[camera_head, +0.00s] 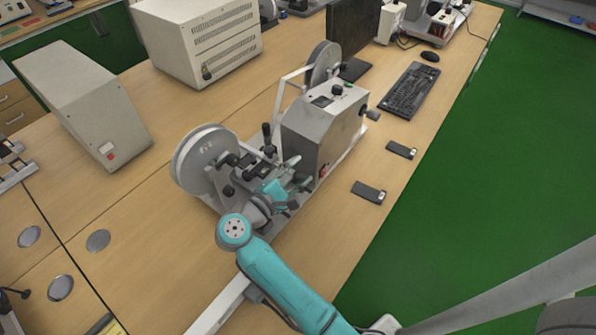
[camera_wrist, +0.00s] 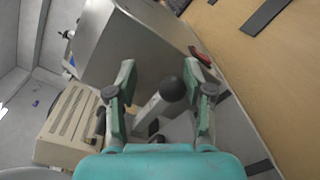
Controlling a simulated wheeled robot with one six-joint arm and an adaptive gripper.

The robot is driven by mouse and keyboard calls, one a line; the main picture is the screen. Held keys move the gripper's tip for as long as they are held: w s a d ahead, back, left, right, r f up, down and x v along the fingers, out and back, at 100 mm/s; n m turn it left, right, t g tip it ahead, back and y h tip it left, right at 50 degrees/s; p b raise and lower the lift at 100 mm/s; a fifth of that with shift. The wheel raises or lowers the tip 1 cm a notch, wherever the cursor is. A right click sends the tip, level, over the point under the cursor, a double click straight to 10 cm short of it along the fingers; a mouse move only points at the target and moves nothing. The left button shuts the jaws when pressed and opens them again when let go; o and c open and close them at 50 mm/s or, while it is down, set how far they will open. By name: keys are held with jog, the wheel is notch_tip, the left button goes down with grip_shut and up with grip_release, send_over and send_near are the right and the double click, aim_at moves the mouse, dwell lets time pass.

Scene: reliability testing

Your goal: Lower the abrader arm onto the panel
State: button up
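The abrader machine stands on the wooden bench, with a grey housing (camera_head: 318,130) and a pale reel (camera_head: 205,160) at its left. My gripper (camera_head: 289,185) is low at its near side, beside the black clamp parts (camera_head: 245,165). In the wrist view my gripper (camera_wrist: 162,70) is open, with a finger on each side of a black ball knob (camera_wrist: 172,88) on a grey lever (camera_wrist: 149,112). The lever seems to be the abrader arm. Gaps show between the knob and both fingers; its depth between them is unclear. I cannot pick out the panel.
Two small dark devices (camera_head: 369,192) (camera_head: 401,150) lie on the bench right of the machine. A keyboard (camera_head: 411,90) and monitor (camera_head: 353,35) are farther back. Beige boxes (camera_head: 85,105) (camera_head: 197,40) stand at the left and back. The bench edge runs along the right, above green floor.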

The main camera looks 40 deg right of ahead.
jog(key=v, duration=1.2)
jog(key=shift+r, duration=0.1)
jog(key=shift+s, duration=0.15)
dwell(0.3)
